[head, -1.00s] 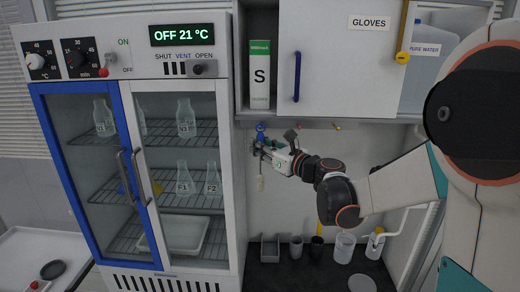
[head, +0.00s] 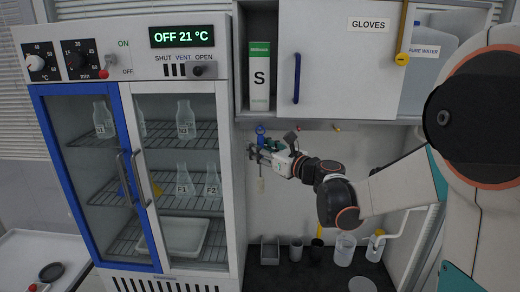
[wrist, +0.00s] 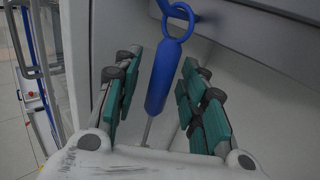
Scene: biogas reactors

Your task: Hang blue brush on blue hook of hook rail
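The blue brush (wrist: 158,78) hangs with its ring at the top and its thin stem down. In the head view its blue top (head: 260,130) is at the left end of the hook rail (head: 318,125), and its pale bristles (head: 261,185) show below my gripper (head: 259,152). The ring meets a blue piece, seemingly the blue hook (wrist: 161,5), at the wrist view's top edge; the exact contact is unclear. In the wrist view my gripper (wrist: 157,95) is open, its green-padded fingers on either side of the handle with gaps.
The incubator (head: 232,170) stands close on the left of my gripper. A wall cabinet (head: 345,75) hangs above the rail. Cups and a beaker (head: 344,250) stand on the dark bench below. Other hooks (head: 337,128) on the rail are bare.

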